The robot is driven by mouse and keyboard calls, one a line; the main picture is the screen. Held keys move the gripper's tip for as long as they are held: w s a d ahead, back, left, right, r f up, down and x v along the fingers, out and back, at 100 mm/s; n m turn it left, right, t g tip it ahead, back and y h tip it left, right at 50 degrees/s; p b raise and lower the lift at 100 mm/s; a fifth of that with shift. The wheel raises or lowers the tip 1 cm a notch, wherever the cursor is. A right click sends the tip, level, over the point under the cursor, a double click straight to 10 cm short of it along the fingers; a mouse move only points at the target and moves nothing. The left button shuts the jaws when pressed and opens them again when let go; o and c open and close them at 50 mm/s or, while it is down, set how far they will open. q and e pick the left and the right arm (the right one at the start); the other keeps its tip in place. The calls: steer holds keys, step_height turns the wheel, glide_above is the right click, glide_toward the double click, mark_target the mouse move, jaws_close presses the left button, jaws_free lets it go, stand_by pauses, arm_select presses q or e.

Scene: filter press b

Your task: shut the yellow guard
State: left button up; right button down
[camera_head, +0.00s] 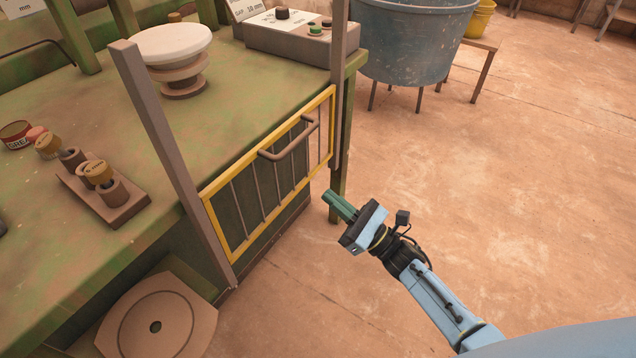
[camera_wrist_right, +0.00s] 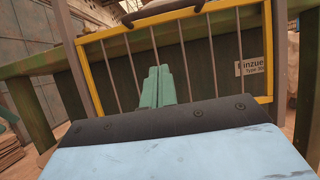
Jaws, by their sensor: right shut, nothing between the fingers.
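The yellow guard (camera_head: 226,258) is a yellow-framed panel with grey bars, set between two upright grey posts at the front of the green press table. It sits low, with its top edge near the table's edge level. A brown handle (camera_head: 290,146) sticks out from its upper part. In the right wrist view the guard (camera_wrist_right: 93,82) fills the background, with the handle (camera_wrist_right: 150,10) cut by the top edge. My right gripper (camera_head: 327,197) has green fingers, shut and empty, in front of the guard's right side, apart from it and below the handle. My left gripper is not in view.
Grey posts (camera_head: 160,135) rise on either side of the guard. The table (camera_head: 105,225) holds a white-topped round stack (camera_head: 170,46), a block with small stamps (camera_head: 125,207) and a control box (camera_head: 292,38). A blue tub (camera_head: 412,40) stands behind. The floor at right is clear.

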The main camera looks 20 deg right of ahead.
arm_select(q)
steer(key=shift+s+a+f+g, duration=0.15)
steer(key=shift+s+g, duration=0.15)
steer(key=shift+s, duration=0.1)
arm_select(e)
steer(key=w+a+r, duration=0.4)
steer(key=w+r, duration=0.2)
steer(key=r, duration=0.2)
steer(key=shift+a, duration=0.35)
